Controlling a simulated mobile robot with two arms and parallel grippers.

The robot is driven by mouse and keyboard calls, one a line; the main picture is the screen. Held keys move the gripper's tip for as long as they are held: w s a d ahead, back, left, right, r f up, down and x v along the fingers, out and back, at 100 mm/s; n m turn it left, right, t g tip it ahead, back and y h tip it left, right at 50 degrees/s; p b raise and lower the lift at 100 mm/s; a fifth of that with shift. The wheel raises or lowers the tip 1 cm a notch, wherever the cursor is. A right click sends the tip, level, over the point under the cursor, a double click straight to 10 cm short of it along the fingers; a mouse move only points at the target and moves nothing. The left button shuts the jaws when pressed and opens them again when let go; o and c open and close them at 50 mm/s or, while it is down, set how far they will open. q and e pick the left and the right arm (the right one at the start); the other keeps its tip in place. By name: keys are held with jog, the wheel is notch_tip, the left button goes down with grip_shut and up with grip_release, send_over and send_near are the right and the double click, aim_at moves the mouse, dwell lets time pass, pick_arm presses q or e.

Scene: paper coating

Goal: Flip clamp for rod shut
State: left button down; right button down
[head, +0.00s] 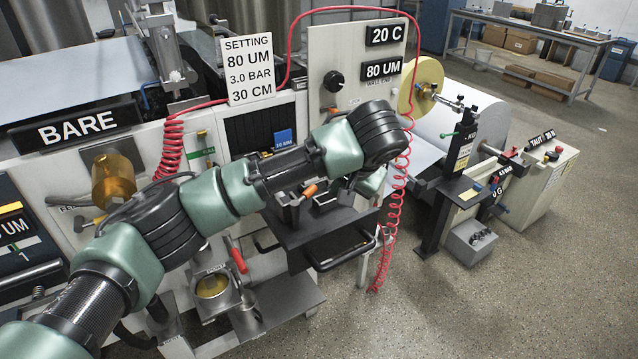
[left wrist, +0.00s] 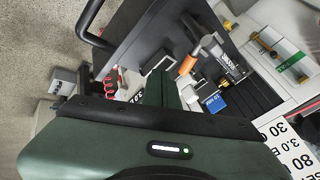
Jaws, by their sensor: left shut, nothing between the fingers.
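A small clamp with an orange-tipped lever (head: 308,191) sits on the dark shelf (head: 325,237) at the front of the coating machine. In the left wrist view the orange tip (left wrist: 188,65) joins a grey metal lever (left wrist: 207,45) beside a dark lettered plate. I cannot tell whether the clamp is fully open or closed. My left gripper (head: 345,187) is shut and empty, just right of the orange tip and apart from it. My forearm and wrist hide part of the gripper. My right gripper is in neither view.
A coiled red hose (head: 396,215) hangs just right of my left wrist. A black handle bar (head: 345,262) juts from the shelf front. A blue block (head: 284,139) sits behind my forearm. A paper roll (head: 470,115) stands further right. The floor at front right is clear.

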aim_at(304, 198)
pick_arm(q)
jog(key=w+a+f+p, duration=0.1)
jog(key=a, duration=0.1)
jog(key=w+a+f+p, duration=0.1)
jog(key=w+a+f, duration=0.1)
jog(key=shift+w+a+f, duration=0.1)
jog(key=shift+w+a, duration=0.05)
jog(key=shift+w+p, duration=0.1)
jog(key=shift+p, duration=0.2)
